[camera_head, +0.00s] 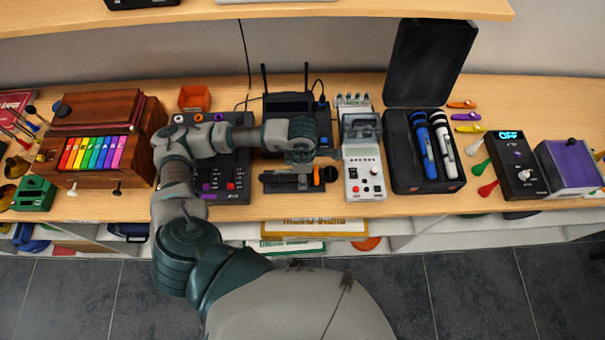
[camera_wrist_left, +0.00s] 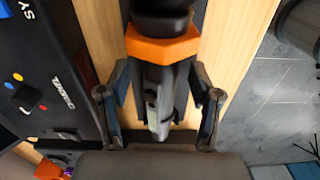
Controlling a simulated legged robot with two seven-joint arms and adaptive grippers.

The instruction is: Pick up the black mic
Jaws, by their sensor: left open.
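The black mic (camera_head: 331,174) with an orange ring lies on the wooden table near its front edge. It also shows in the left wrist view (camera_wrist_left: 153,90), its dark handle running lengthwise between the fingers. My left gripper (camera_head: 301,172) is above the mic and hides part of its handle in the head view. In the left wrist view my left gripper (camera_wrist_left: 160,108) is open, one finger on each side of the handle, with visible gaps. My right gripper is not in view.
A black mixer (camera_head: 225,160) is to the left, and a grey device (camera_head: 362,165) stands close on the right. A black case (camera_head: 400,165) holds a blue mic (camera_head: 424,150) and a white mic (camera_head: 446,150). A black receiver with antennas (camera_head: 287,106) is behind.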

